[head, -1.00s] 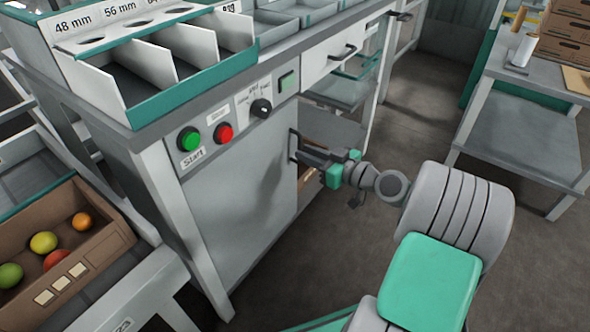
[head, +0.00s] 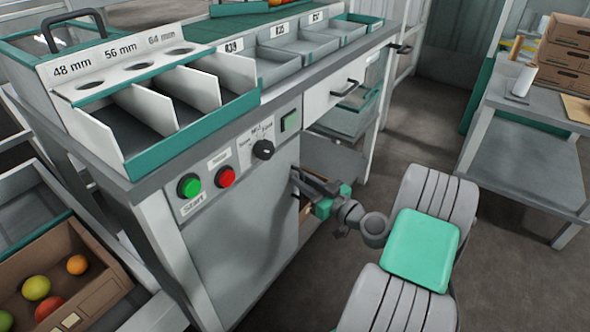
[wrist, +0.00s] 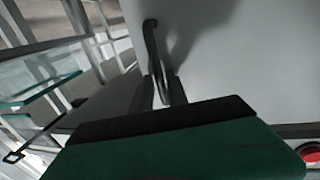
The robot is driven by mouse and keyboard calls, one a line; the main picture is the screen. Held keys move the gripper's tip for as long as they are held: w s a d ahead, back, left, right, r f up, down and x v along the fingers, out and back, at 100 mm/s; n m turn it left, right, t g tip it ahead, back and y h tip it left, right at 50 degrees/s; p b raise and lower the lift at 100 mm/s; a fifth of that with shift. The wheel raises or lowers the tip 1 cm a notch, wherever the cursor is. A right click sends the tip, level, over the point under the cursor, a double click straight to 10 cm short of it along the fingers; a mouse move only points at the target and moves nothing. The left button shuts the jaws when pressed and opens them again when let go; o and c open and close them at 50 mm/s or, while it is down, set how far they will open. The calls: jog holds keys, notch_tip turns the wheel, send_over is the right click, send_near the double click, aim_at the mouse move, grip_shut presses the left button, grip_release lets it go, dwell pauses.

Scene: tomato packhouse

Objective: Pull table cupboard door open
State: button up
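The cupboard door (head: 245,235) is a plain grey panel under the control strip of the table. Its dark upright bar handle (wrist: 151,40) is at the door's right edge in the head view, and it runs down to my fingers in the wrist view. My gripper (head: 303,181) is at this handle.
Green and red buttons (head: 225,177) and a knob (head: 263,150) sit above the door. A drawer (head: 335,88) is at upper right. Divided trays stand on the table. A fruit carton (head: 100,300) is at lower left. Another table (head: 520,140) stands right, with open floor between.

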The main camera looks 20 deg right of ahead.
jog(key=shift+c, duration=0.2)
jog(key=shift+a, duration=0.1)
grip_shut()
dwell(1.2)
